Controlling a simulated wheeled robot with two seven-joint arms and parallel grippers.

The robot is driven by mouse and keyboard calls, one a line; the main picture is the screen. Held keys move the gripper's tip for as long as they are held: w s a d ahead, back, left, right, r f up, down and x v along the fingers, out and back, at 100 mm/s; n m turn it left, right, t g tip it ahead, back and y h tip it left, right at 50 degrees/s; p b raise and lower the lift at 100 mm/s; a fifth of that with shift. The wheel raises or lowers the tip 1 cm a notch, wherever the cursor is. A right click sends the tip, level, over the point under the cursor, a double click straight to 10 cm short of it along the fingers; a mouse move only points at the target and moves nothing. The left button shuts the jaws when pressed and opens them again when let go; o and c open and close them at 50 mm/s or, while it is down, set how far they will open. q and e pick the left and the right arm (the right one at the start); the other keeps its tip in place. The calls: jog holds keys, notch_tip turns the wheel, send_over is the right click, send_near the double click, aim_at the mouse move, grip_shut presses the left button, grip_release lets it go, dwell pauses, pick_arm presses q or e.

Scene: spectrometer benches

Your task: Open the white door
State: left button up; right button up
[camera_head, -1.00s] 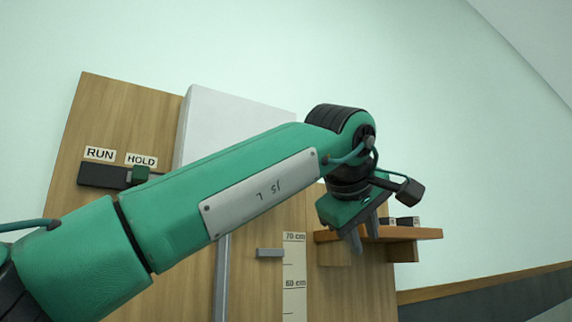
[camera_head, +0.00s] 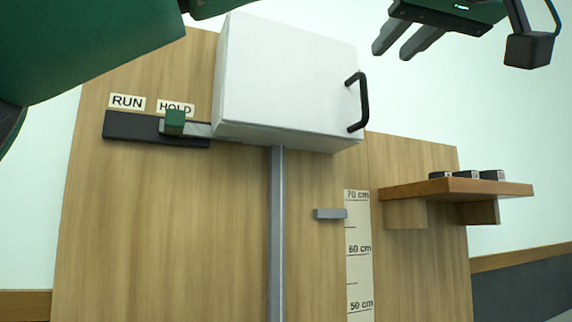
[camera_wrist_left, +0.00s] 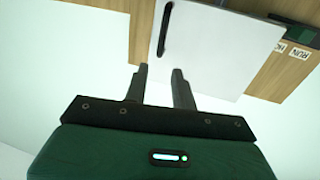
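The white door (camera_head: 285,80) is the front of a white box on the wooden panel in the head view. It looks shut. Its black bar handle (camera_head: 363,102) stands near the right edge. The door (camera_wrist_left: 225,50) and handle (camera_wrist_left: 165,28) also show in the left wrist view. My left gripper (camera_head: 392,52) is above and right of the handle, apart from it. Its two fingers are spread with nothing between them; they also show in the left wrist view (camera_wrist_left: 160,72). My right gripper is not in view.
A dark slide rail with a green knob (camera_head: 174,122) sits left of the box under RUN and HOLD labels. A grey post (camera_head: 276,230) runs below the box. A height scale (camera_head: 358,270) and a wooden shelf (camera_head: 460,187) with small dark items are at right.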

aim_at(364, 78)
pick_arm(q)
jog(key=w, duration=0.3)
jog(key=w+a+p, duration=0.1)
jog(key=w, duration=0.2)
jog(key=w+p, duration=0.1)
jog(key=w, duration=0.3)
jog(key=shift+w+a, duration=0.1)
jog(key=shift+a, duration=0.25)
jog(key=shift+c, duration=0.3)
grip_shut()
